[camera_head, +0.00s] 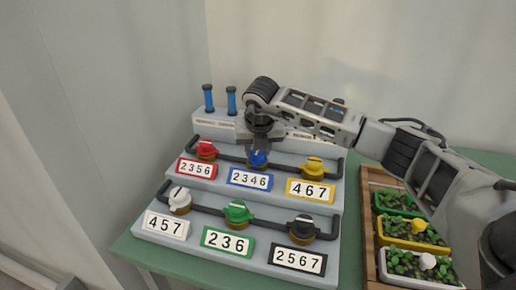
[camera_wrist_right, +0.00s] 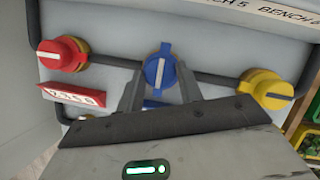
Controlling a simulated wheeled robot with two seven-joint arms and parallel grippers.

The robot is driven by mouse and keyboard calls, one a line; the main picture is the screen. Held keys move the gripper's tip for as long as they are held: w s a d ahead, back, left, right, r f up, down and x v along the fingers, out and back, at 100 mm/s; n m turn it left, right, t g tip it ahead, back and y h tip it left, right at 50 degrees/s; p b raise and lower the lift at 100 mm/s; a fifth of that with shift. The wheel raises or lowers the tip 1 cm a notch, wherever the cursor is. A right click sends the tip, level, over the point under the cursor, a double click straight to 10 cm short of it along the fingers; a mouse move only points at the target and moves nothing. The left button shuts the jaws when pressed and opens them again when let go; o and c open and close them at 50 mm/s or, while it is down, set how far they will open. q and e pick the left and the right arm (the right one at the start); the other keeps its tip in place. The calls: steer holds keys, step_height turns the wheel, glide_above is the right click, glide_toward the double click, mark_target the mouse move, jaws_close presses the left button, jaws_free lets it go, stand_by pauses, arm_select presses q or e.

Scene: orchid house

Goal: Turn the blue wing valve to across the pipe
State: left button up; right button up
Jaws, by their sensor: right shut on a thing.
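The blue wing valve (camera_head: 257,159) sits on the upper dark pipe, between the red and yellow valves, above a blue-edged label reading 2346 (camera_head: 249,179). In the wrist view the blue valve (camera_wrist_right: 159,70) has a white line on its wing that stands roughly upright, across the pipe (camera_wrist_right: 212,77). My right gripper (camera_head: 260,146) reaches down over it from above right. In the wrist view its fingers stand on either side of the blue valve's lower part, shut on it. The fingers hide some of the valve in the head view. My left gripper is not in view.
The red valve (camera_head: 205,150) and yellow valve (camera_head: 313,166) flank it. White (camera_head: 179,199), green (camera_head: 237,211) and black (camera_head: 302,227) valves sit on the lower pipe. Two blue-handled posts (camera_head: 208,98) stand behind. A wooden crate (camera_head: 370,235) of planters stands at right.

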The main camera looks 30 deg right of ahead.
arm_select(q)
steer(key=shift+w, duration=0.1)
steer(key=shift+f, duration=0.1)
arm_select(e)
steer(key=o, duration=1)
arm_select(q)
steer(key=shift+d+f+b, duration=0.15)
steer(key=shift+b, duration=0.55)
arm_select(e)
steer(key=v, duration=1.6)
